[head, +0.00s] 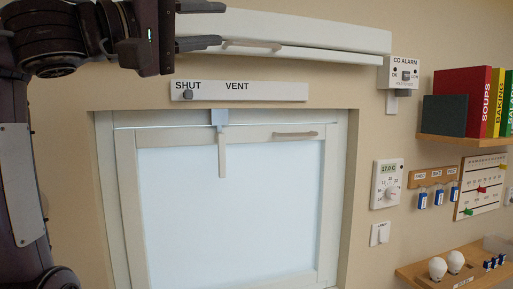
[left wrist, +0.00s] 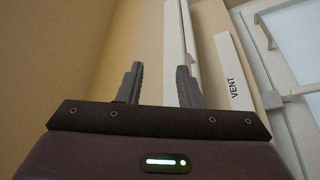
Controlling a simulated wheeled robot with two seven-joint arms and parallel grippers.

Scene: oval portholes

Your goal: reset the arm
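My left arm comes in from the upper left in the head view. My right gripper is in neither view.
A SHUT/VENT label strip (head: 250,92) with a dark knob sits below the gripper, above a framed window (head: 230,210). At right are a CO alarm (head: 402,72), a thermostat (head: 387,184), a book shelf (head: 460,139) and a lower shelf with bulbs (head: 438,268).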

